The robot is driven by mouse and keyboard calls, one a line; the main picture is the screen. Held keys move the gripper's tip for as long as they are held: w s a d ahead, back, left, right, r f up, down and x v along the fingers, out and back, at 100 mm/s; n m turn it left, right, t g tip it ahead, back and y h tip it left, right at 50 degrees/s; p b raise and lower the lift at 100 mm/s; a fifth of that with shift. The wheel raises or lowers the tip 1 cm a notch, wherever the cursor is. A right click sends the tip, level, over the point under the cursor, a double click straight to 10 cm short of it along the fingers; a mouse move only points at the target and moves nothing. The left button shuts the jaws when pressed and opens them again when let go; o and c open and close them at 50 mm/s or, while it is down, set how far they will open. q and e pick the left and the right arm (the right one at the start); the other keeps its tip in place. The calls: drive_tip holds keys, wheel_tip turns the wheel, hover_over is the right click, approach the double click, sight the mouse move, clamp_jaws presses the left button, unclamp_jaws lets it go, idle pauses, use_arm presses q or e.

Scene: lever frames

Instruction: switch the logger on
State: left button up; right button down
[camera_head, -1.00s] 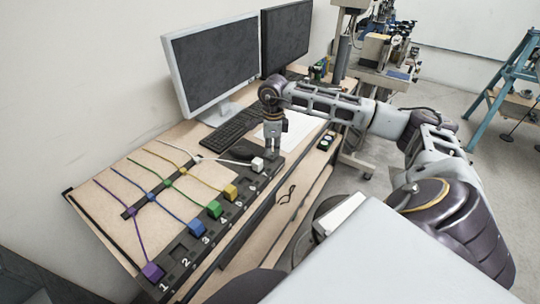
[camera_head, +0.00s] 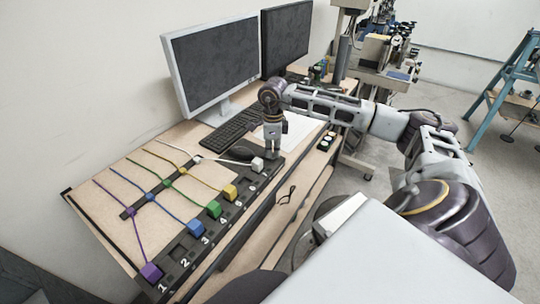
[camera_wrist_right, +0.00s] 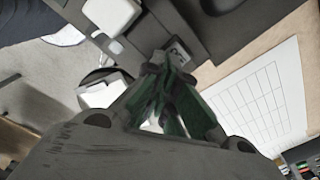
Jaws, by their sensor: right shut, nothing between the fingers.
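A dark strip (camera_head: 185,256) with numbered sockets runs along the front of the desk; I take it for the logger. Purple (camera_head: 151,271), blue (camera_head: 196,228), green (camera_head: 214,209), yellow (camera_head: 230,191) and white (camera_head: 257,164) plugs sit along it. My right gripper (camera_head: 272,154) is shut and empty, pointing down at the strip's far end, just beyond the white plug. In the wrist view its green-padded fingers (camera_wrist_right: 172,100) are close to a small pale-marked part (camera_wrist_right: 180,50) on the dark housing, possibly the switch. Contact cannot be told. My left gripper is out of view.
A keyboard (camera_head: 231,129), a mouse and a paper sheet (camera_head: 296,132) lie behind and beside the gripper. Two monitors (camera_head: 211,66) stand at the back. Coloured cables cross the near desk. Round buttons (camera_head: 326,141) sit at the desk's right front edge.

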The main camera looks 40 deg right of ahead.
drive_tip(key=shift+f, duration=0.25)
drive_tip(key=shift+r, duration=0.1)
drive_tip(key=shift+r+p, duration=1.8)
drive_tip(key=shift+r, duration=1.65)
